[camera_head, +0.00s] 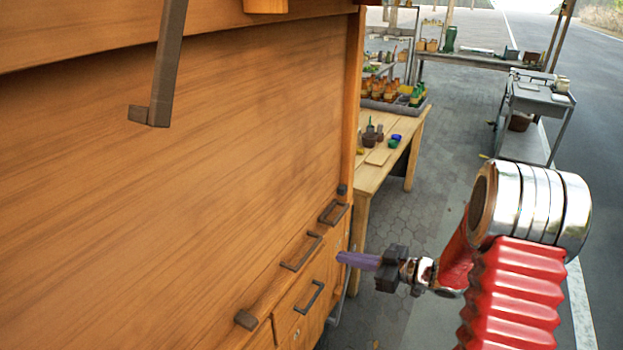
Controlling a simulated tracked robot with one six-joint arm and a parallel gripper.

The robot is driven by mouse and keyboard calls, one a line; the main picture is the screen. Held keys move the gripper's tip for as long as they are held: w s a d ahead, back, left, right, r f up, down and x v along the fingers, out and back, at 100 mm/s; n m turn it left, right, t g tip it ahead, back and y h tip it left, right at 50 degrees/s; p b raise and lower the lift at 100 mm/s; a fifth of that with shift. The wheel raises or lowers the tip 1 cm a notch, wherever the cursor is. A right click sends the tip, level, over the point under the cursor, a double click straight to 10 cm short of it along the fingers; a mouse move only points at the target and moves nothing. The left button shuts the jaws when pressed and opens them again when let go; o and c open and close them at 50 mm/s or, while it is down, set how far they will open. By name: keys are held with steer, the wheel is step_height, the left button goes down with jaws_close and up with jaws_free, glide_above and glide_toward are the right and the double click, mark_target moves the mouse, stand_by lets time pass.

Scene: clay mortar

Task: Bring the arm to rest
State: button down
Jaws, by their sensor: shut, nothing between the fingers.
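My arm (512,295), red and ribbed with a silver joint, is at the right of the head view. It reaches left towards the front of a wooden cabinet. My gripper (350,259) is at its end, with a dark body and purple fingers pointing left. The fingers look shut and empty. Their tips appear close to the cabinet's drawer fronts in the picture; I cannot tell whether they touch.
The large wooden cabinet (190,170) fills the left, with dark handles (302,252) and drawers low down. A wooden table (382,170) with bottles stands behind. A grey cart (535,105) is at the back right. Paving and road lie open right.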

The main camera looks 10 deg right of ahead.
steer(key=s+a+f+m+g+h, duration=0.1)
steer(key=s+a+m+g+h, duration=0.1)
steer(key=s+m+g, duration=0.5)
steer(key=s+a+f+m+g+h, duration=0.15)
steer(key=s+m, duration=0.35)
steer(key=s, duration=0.5)
steer(key=s+r+t+h, duration=0.2)
steer(key=s+r+h, duration=0.2)
steer(key=r, duration=0.5)
steer(key=s+d+r+n+t+h, duration=0.1)
steer(key=s+r+t+h, duration=0.2)
steer(key=s+r, duration=0.4)
steer(key=shift+s+r+h, duration=0.15)
steer(key=shift+r+h, duration=0.7)
steer(key=shift+r, duration=0.9)
